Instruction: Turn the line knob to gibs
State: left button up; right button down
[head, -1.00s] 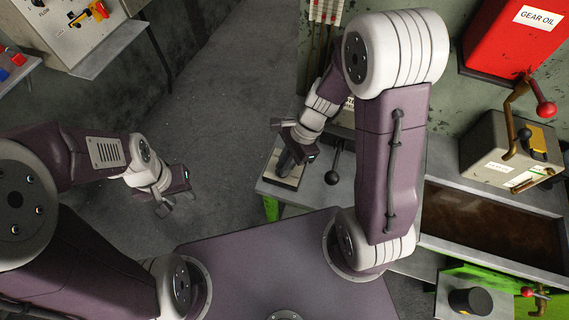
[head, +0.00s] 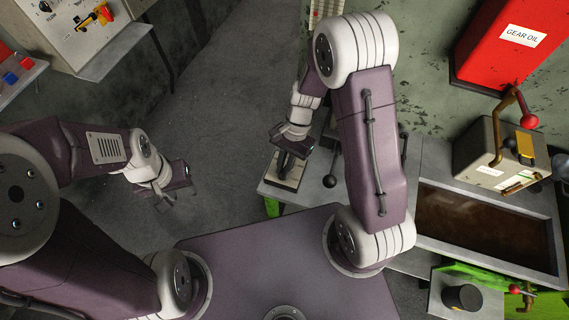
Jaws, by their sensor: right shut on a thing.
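A cream plate (head: 291,182) lies on the left end of the grey bench, with a dark knob-like part (head: 284,166) standing on it. My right gripper (head: 288,153) is directly over the plate and shut on this dark part. The gripper hides much of it, and I cannot read any marks or tell which way it points. My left gripper (head: 177,197) is open and empty above the floor at the left, well away from the plate.
A black ball-ended lever (head: 330,181) stands just right of the plate. A brown-filled trough (head: 480,226), a box with a crank (head: 490,150) and a red gear oil tank (head: 508,45) are at the right. A control panel (head: 75,30) is at the upper left.

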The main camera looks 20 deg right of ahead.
jog(key=shift+w+n+h+p, duration=0.1)
jog(key=shift+n+h+p, duration=0.4)
jog(key=shift+n, duration=0.6)
jog(key=c, duration=1.4)
grip_release()
jog(key=shift+c, duration=0.2)
jog(key=v, duration=0.9)
jog(key=shift+w, duration=0.2)
